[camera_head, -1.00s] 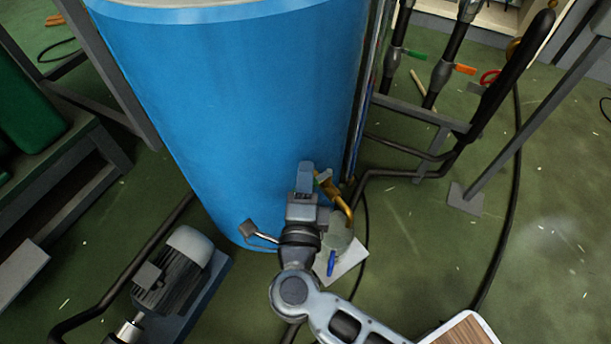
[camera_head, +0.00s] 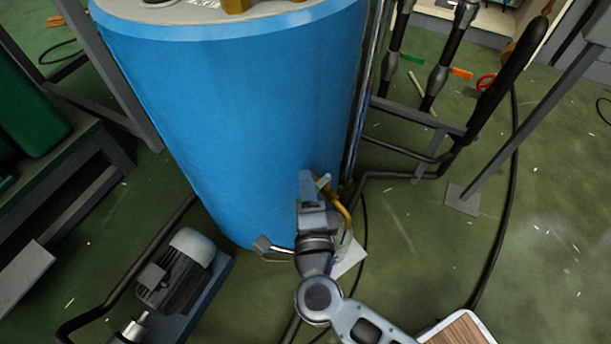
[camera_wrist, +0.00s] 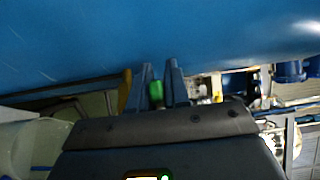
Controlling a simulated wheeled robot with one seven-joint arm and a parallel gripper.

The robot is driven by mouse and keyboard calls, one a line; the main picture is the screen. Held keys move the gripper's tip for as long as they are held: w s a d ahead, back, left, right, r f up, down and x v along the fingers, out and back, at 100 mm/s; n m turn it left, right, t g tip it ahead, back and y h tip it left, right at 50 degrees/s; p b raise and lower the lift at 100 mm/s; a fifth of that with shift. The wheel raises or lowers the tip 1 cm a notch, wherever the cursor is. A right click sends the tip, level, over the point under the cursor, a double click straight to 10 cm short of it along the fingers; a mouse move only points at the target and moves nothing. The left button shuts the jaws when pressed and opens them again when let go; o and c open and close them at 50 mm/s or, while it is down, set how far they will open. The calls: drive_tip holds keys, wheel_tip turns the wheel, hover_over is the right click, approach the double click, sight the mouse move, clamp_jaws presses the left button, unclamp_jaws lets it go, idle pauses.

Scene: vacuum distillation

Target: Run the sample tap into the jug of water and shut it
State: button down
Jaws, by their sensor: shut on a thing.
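The brass sample tap (camera_head: 342,208) curves down from the lower right side of the blue tank (camera_head: 240,110). My gripper (camera_head: 316,182) is at the top of the tap, against the tank side. In the wrist view its two fingers (camera_wrist: 161,82) stand close together, shut on the small green tap handle (camera_wrist: 156,92). The clear jug (camera_head: 346,238) stands under the spout, mostly hidden by my arm. A pale rounded shape at the lower left of the wrist view may be the jug. Whether liquid flows cannot be made out.
A white sheet (camera_head: 351,260) lies under the jug. A grey pump (camera_head: 177,271) sits on the floor at left. Open green floor lies right of the tank.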

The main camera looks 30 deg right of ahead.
drive_tip(key=shift+s+n+t+y, duration=0.15)
drive_tip(key=shift+n+t+y, duration=0.35)
drive_tip(key=shift+y, duration=0.4)
drive_tip(key=c, duration=1.2)
unclamp_jaws()
drive_tip(key=shift+p+v, duration=0.85)
drive_tip(key=shift+v, duration=3.05)
drive_tip(key=shift+r, duration=0.1)
